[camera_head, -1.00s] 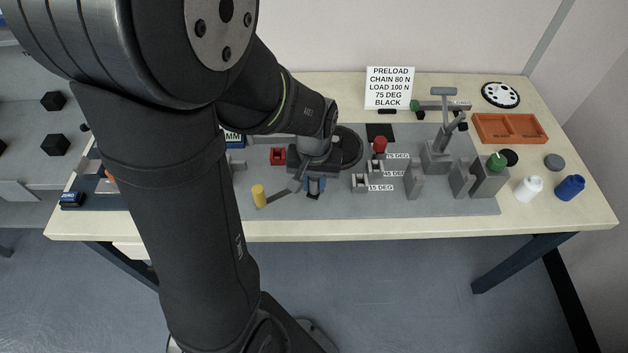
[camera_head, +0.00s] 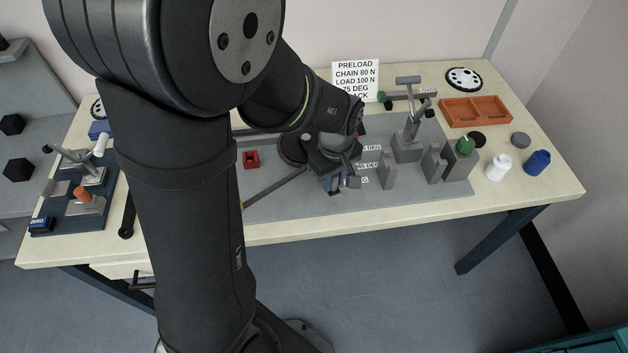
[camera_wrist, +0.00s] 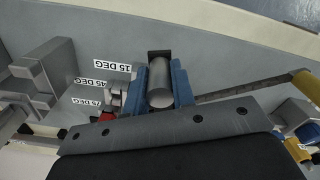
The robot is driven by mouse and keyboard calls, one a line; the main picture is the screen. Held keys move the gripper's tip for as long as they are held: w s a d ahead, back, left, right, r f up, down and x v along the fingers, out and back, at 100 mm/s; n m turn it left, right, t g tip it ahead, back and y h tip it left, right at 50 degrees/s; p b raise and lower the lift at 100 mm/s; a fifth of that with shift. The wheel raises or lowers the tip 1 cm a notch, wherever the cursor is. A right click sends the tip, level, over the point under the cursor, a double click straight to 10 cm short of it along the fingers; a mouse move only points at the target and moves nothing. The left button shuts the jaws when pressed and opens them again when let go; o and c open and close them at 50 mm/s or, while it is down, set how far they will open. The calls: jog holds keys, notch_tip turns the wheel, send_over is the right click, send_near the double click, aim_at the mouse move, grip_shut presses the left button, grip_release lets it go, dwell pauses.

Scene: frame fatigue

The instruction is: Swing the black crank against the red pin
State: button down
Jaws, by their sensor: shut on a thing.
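My gripper (camera_head: 338,184) is low over the grey plate, beside the angle labels. In the wrist view, its blue fingers (camera_wrist: 160,82) are shut around a grey cylindrical handle (camera_wrist: 160,98), with a dark block (camera_wrist: 159,54) at its far end. A long dark bar (camera_head: 275,187), possibly the crank arm, runs from near my gripper down-left. In the wrist view, this bar (camera_wrist: 240,89) reaches a yellow-topped post (camera_wrist: 304,83). A red piece (camera_wrist: 108,117), likely the red pin, shows left of the fingers. Whether anything touches it is unclear; the head view mostly hides it behind my gripper.
Grey upright blocks (camera_head: 389,170) stand close right of my gripper, with a taller lever stand (camera_head: 408,140) behind. A red block (camera_head: 251,159) lies left.

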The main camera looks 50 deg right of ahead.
jog(key=d+n, duration=0.2)
jog(key=s+d+n, duration=0.1)
jog(key=d, duration=0.2)
jog(key=s+d+n, duration=0.1)
jog(key=d+n, duration=0.1)
jog(key=d, duration=0.1)
jog(key=shift+s+d+n, duration=0.1)
jog(key=shift+s+n, duration=0.05)
jog(key=shift+n, duration=0.15)
jog(key=d+n, duration=0.1)
jog(key=d, duration=0.1)
jog(key=w+d+n, duration=0.1)
jog(key=d, duration=0.1)
jog(key=d+n, duration=0.1)
jog(key=d, duration=0.1)
jog(key=shift+w+d+n, duration=0.15)
jog(key=shift+d+n, duration=0.15)
jog(key=shift+d, duration=0.1)
jog(key=c, duration=2.2)
grip_release()
jog(key=shift+w+d, duration=0.3)
jog(key=shift+d, duration=0.3)
jog(key=shift+w+d, duration=0.3)
jog(key=shift+d, duration=0.3)
jog(key=c, duration=2.2)
grip_release()
jog(key=c, duration=1.3)
grip_release()
jog(key=shift+w, duration=0.1)
jog(key=shift+o, duration=0.5)
